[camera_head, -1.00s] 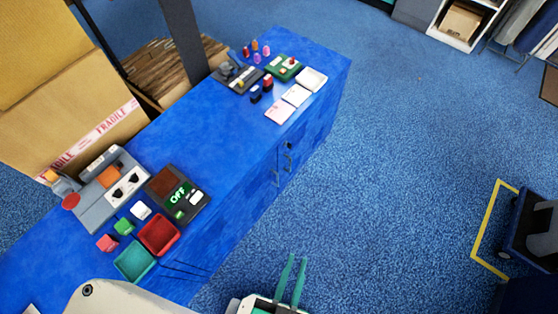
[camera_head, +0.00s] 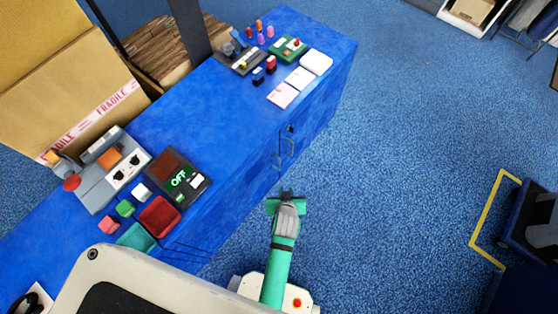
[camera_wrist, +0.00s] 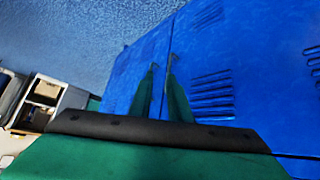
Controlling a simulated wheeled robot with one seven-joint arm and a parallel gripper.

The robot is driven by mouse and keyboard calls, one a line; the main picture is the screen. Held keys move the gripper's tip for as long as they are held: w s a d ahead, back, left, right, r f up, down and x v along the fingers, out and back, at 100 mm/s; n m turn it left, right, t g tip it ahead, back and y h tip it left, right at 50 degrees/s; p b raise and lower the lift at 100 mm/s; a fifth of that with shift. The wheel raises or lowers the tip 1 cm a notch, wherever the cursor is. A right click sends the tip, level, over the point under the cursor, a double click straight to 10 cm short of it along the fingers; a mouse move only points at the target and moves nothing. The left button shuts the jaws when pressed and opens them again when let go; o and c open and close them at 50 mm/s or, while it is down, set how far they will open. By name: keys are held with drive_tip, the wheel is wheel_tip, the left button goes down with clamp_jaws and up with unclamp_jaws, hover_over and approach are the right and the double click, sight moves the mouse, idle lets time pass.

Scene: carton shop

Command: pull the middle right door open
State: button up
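The blue cabinet (camera_head: 215,119) has closed doors on its floor-facing side. Two grey handles sit at a door seam: the farther handle (camera_head: 291,142), on what looks like the middle right door, and the nearer handle (camera_head: 276,161). My gripper (camera_head: 287,198) is below and right of the handles in the head view, in front of the doors. In the wrist view its green fingers (camera_wrist: 163,98) stand apart with nothing visible between them, before the seam (camera_wrist: 167,45). A grey handle (camera_wrist: 184,78) shows behind the right finger. Contact cannot be told.
The cabinet top carries a grey device (camera_head: 110,170), a dark panel reading OFF (camera_head: 180,180), a red tray (camera_head: 160,216), and small coloured pieces. Cardboard boxes (camera_head: 60,80) stand behind it. The blue floor (camera_head: 400,150) right of the cabinet is clear up to a yellow floor line (camera_head: 487,215).

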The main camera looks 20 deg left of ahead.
drive_tip(key=w+a+n+g, duration=0.1)
drive_tip(key=w+a, duration=0.2)
drive_tip(key=w, duration=0.2)
drive_tip(key=n+g, duration=0.2)
drive_tip(key=g, duration=0.1)
approach(279, 161)
drive_tip(key=x, duration=1.1)
drive_tip(key=shift+w+f, duration=0.1)
drive_tip(key=shift+c, duration=0.3)
clamp_jaws()
